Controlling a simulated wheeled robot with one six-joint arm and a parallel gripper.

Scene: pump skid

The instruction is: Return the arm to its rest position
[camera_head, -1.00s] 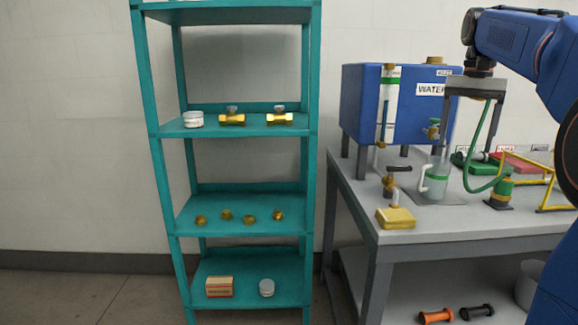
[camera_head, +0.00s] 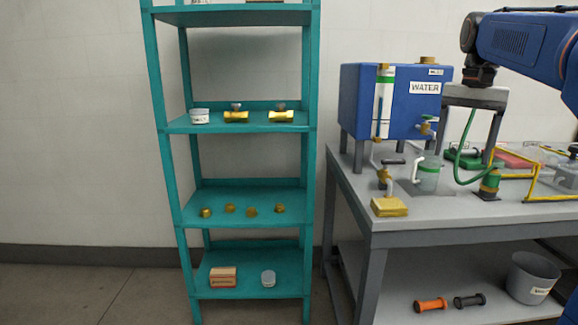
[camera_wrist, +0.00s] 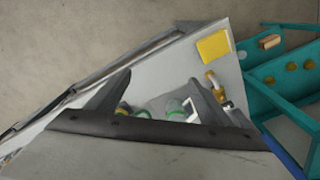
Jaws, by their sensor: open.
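My gripper (camera_head: 470,135) is at the end of my blue arm, above the grey workbench at the right in the head view. Its two dark fingers point down and are apart, with nothing between them touching. In the wrist view my gripper (camera_wrist: 155,95) shows its fingers spread over the bench top, with the green-topped parts seen beyond. The green hose (camera_head: 462,160) passes behind or beside the fingers in the head view; I cannot tell whether they touch.
The grey workbench (camera_head: 450,222) carries a blue water tank (camera_head: 402,105), a clear jug (camera_head: 428,176), a valve on a yellow block (camera_head: 389,206) and a yellow frame (camera_head: 531,185). A teal shelf (camera_head: 240,208) stands left. Open floor and wall lie farther left.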

